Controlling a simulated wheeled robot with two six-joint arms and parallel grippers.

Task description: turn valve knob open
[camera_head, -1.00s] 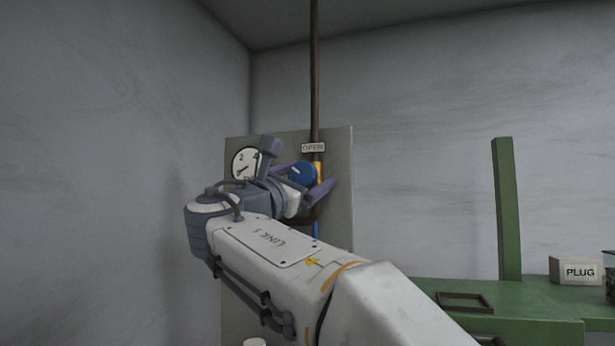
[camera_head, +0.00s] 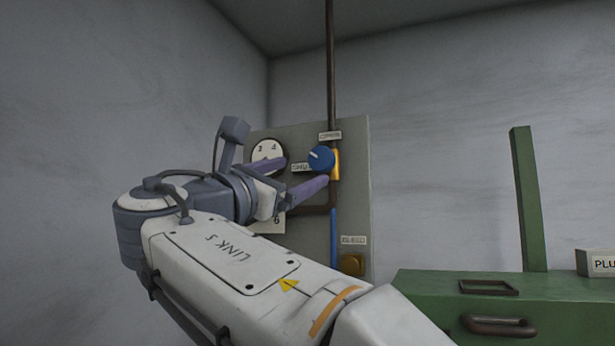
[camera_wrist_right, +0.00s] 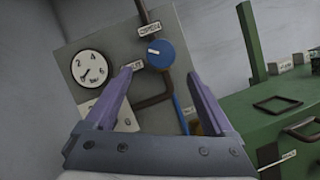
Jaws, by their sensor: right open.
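The blue round valve knob (camera_head: 321,158) sits on a yellow mount on the grey panel. In the right wrist view the knob (camera_wrist_right: 160,53) shows clear just beyond and above the gap between the fingertips (camera_wrist_right: 160,74). My left gripper is not in view.
A round gauge (camera_wrist_right: 91,68) is on the panel left of the knob. A dark pipe (camera_head: 331,60) runs down to the knob. A BLEED label (camera_head: 353,240) and a brass-coloured fitting (camera_head: 352,264) are lower down. A green bench (camera_head: 430,290) stands right.

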